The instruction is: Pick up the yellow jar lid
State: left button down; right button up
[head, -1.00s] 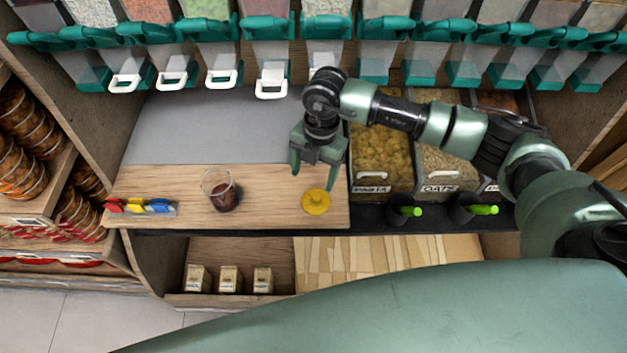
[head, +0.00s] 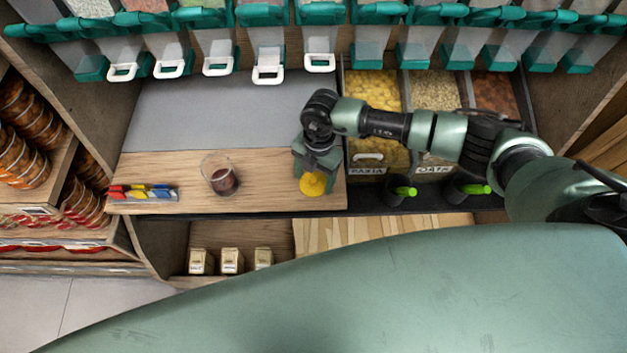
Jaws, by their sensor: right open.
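The yellow jar lid (head: 313,184) lies on the wooden counter (head: 265,195) near its front right corner. My right gripper (head: 315,170) is open and points down just above and behind the lid. Its fingers are close to the lid and overlap its far edge in the picture. I cannot tell whether they touch it. The lid's front part shows; its back part is hidden by the gripper. My left gripper is not in view.
A glass jar with dark red content (head: 222,180) stands left of the lid. Colourful clips (head: 142,193) sit at the counter's left. Bins of pasta (head: 375,97) and oats (head: 434,92) are at the right, beside green-handled scoops (head: 405,191). Dispensers with white handles (head: 268,73) hang above.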

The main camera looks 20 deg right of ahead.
jog(key=c, duration=1.5)
jog(key=shift+s, duration=0.15)
grip_shut()
